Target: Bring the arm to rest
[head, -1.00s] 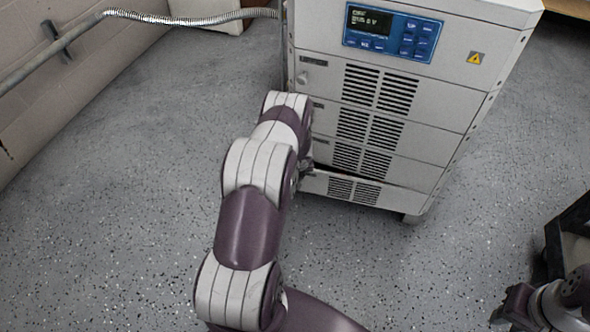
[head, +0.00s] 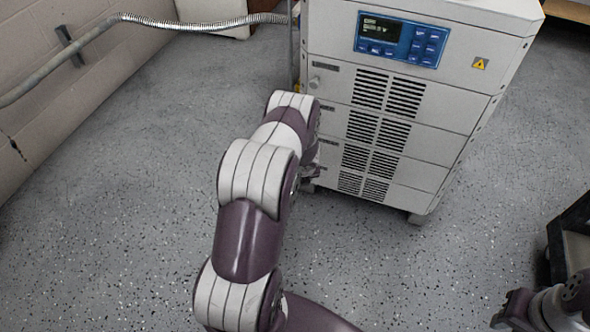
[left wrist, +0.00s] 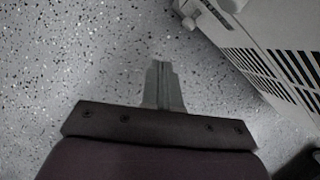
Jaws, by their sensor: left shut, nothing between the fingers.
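My left arm (head: 250,240) reaches forward from the bottom of the head view toward the cabinet. Its gripper is mostly hidden behind the forearm there, near the cabinet's lower left edge. In the left wrist view the left gripper (left wrist: 162,68) points at the speckled floor, its fingers together and empty. The cabinet's vented front lies to the right of the fingers, apart from them. Part of my right arm (head: 560,305) shows at the bottom right; its gripper cannot be made out.
The grey-white cabinet (head: 325,52) has a blue display panel (head: 402,38), vents and short feet. Its lowest panel looks flush. A conduit (head: 200,23) runs from the block wall (head: 50,110) at left. A dark-framed object (head: 570,235) stands at right. Floor (head: 120,230) is open at left.

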